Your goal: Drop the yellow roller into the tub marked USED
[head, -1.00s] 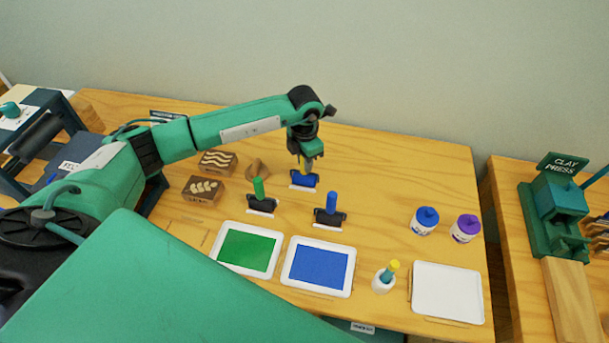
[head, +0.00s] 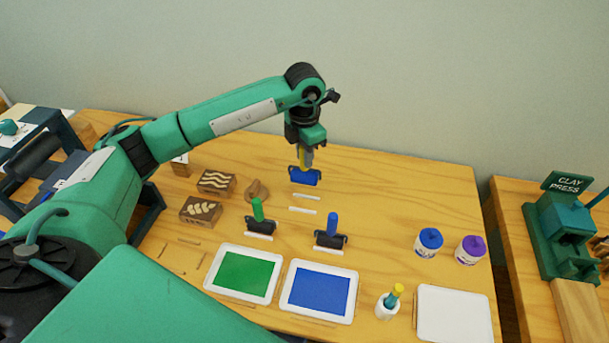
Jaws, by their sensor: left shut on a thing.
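My left gripper (head: 306,148) is shut on the yellow handle of the yellow roller (head: 305,177), whose drum is blue. The roller hangs upright, drum down, above the back middle of the table, clear of the white strips below it. The gripper's jaws hide part of the handle. I see no tub with the word USED in this view. My right gripper is not in view.
A green-handled roller (head: 258,215) and a blue-handled roller (head: 331,232) stand on the table behind a green ink tray (head: 211,280) and a blue ink tray (head: 287,291). Two carved blocks (head: 217,182) lie at left. Paint jars (head: 428,243) and a white tray (head: 453,315) stand at right.

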